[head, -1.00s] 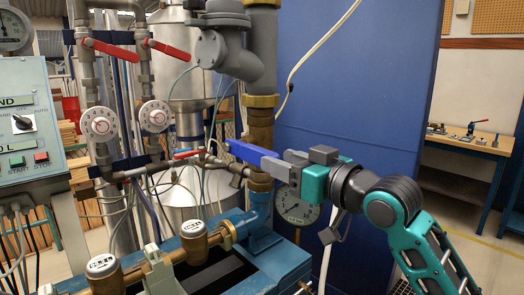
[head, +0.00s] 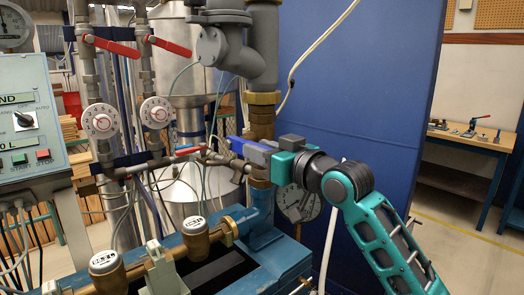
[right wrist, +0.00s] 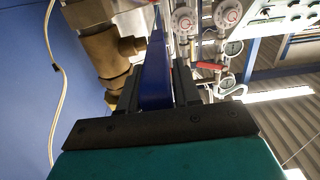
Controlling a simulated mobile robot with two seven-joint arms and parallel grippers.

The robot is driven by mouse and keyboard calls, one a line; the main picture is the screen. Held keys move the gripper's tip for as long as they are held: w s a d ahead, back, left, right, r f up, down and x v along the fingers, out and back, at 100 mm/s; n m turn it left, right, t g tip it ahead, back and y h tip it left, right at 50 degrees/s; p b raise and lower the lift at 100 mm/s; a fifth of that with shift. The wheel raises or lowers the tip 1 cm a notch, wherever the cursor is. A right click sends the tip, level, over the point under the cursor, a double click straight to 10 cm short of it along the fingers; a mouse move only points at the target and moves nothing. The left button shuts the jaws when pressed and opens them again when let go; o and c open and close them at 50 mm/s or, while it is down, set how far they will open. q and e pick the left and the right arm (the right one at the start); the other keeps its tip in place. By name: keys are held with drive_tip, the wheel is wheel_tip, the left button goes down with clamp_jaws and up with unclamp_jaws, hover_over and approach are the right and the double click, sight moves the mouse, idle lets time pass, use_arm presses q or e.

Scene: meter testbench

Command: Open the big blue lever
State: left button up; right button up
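The big blue lever (head: 236,146) sticks out from the brass-coloured valve body on the vertical pipe (head: 261,120). In the head view most of its length is hidden behind my right gripper (head: 256,155). In the right wrist view the lever (right wrist: 155,78) runs lengthwise between the two dark fingers of my right gripper (right wrist: 154,85), with one finger on each side. I cannot tell whether the fingers press on it or leave a small gap. My left gripper is in neither view.
A blue panel (head: 340,90) stands behind my right arm. A round gauge (head: 299,203) sits just below the gripper. Red-handled valves (head: 112,46) and a control box (head: 32,115) are at the left. Brass meters (head: 195,236) lie low in front. A workbench (head: 470,139) stands far right.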

sight(255, 144)
clamp_jaws()
idle(0.3)
drive_tip(key=shift+w+a+r+g+h, duration=0.15)
drive_tip(key=shift+r+g+h, duration=0.35)
drive_tip(key=shift+r+g, duration=0.25)
drive_tip(key=shift+w+r+g+h, duration=0.15)
drive_tip(key=shift+r+g+h, duration=0.4)
drive_tip(key=shift+r, duration=0.25)
drive_tip(key=shift+w+a+r+g+h, duration=0.15)
drive_tip(key=shift+r+g+h, duration=0.1)
drive_tip(key=shift+r+g, duration=0.15)
drive_tip(key=shift+w+a+r+g+h, duration=0.1)
drive_tip(key=shift+w+r+g+h, duration=0.1)
drive_tip(key=shift+r+g, duration=0.2)
drive_tip(key=shift+w+a+r+g+h, duration=0.3)
drive_tip(key=shift+r+g+h, duration=0.25)
drive_tip(key=shift+g, duration=0.25)
